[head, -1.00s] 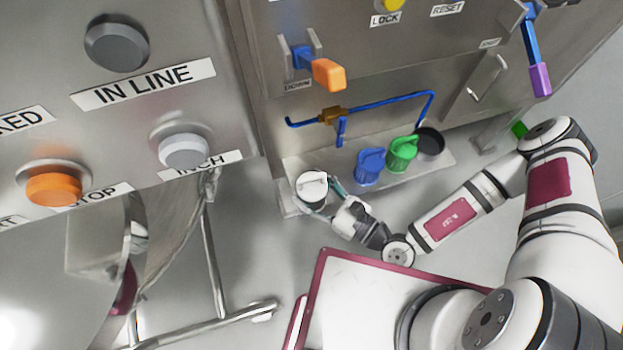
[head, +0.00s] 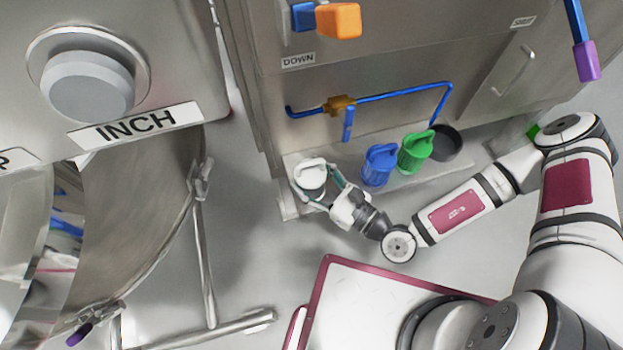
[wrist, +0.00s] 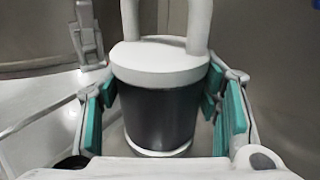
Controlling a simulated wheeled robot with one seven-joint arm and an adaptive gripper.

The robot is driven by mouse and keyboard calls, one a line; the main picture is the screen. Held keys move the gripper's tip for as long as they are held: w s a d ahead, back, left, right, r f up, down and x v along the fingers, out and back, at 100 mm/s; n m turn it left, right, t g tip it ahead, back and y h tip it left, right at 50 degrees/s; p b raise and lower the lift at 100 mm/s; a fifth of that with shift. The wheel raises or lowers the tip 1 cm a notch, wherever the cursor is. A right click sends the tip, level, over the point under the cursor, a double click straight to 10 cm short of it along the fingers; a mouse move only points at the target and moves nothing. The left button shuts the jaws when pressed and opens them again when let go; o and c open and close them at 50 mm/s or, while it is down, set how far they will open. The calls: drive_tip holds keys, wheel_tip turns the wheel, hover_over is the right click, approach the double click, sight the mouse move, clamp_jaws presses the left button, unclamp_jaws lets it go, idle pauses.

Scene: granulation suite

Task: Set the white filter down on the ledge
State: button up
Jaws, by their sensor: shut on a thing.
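The white filter (head: 310,175) has a white lid with a loop handle and a dark grey body. In the head view it is at the left end of the ledge (head: 400,181). In the wrist view the filter (wrist: 160,100) stands upright between the green finger pads. My gripper (head: 322,188) is shut on it from the lower right; it also shows in the wrist view (wrist: 160,110). I cannot tell whether the filter's base touches the ledge.
A blue filter (head: 379,166) and a green filter (head: 415,153) stand on the ledge to the right, with a dark round cup (head: 446,142) beyond them. A blue pipe with a brass valve (head: 340,105) runs along the wall above. A steel tubular frame (head: 205,260) stands at left.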

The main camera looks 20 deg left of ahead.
idle(0.3)
drive_tip(key=o, duration=1.3)
drive_tip(key=shift+f, duration=0.1)
drive_tip(key=shift+d, duration=0.2)
drive_tip(key=p+v, duration=0.2)
drive_tip(key=v, duration=0.9)
drive_tip(key=shift+s+d, duration=0.15)
drive_tip(key=shift+d, duration=0.2)
